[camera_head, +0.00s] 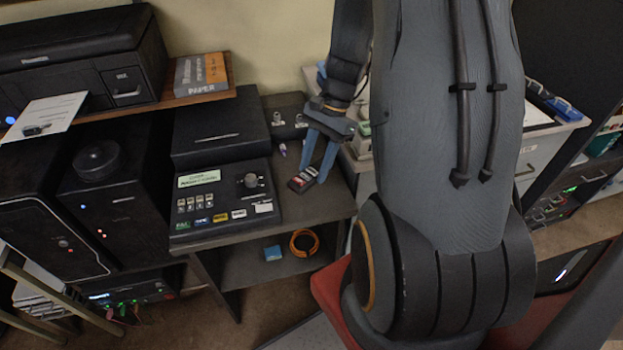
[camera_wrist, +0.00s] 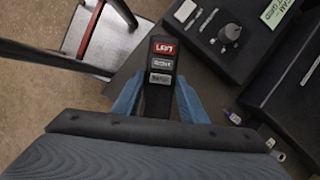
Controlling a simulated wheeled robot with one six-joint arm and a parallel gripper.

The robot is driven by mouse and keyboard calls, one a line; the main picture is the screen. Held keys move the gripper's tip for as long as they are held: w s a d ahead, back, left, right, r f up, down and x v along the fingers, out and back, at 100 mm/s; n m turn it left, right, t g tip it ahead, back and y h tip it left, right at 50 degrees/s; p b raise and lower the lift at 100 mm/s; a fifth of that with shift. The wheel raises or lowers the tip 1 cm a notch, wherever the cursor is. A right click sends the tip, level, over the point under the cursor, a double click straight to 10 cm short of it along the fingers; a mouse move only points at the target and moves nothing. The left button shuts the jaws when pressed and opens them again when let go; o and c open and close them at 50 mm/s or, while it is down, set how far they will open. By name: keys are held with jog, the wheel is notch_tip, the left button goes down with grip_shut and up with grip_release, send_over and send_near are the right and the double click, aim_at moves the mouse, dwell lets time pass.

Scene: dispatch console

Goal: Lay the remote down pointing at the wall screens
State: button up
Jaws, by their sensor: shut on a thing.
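The remote (camera_head: 303,180) is a small dark bar with a red key and lighter keys. It shows large in the wrist view (camera_wrist: 161,62), with the red key at its far end. My gripper (camera_head: 318,172) has blue fingers shut on the remote, beside the console with the green display and over the right part of the dark desk. In the wrist view my gripper (camera_wrist: 157,100) has one finger on each side of the remote. I cannot tell whether the remote touches the desk top. No wall screens can be made out in either view.
The console (camera_head: 222,200) with knob and keys stands left of my gripper. A small purple-capped item (camera_head: 282,149) lies behind it. The dark desk (camera_head: 318,208) has bare room at its front right. An orange cable coil (camera_head: 304,242) and a blue box (camera_head: 272,253) sit on the shelf below.

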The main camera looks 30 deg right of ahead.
jog(key=shift+f+p, duration=0.65)
jog(key=shift+f, duration=2.6)
jog(key=shift+f, duration=0.1)
jog(key=o, duration=1.1)
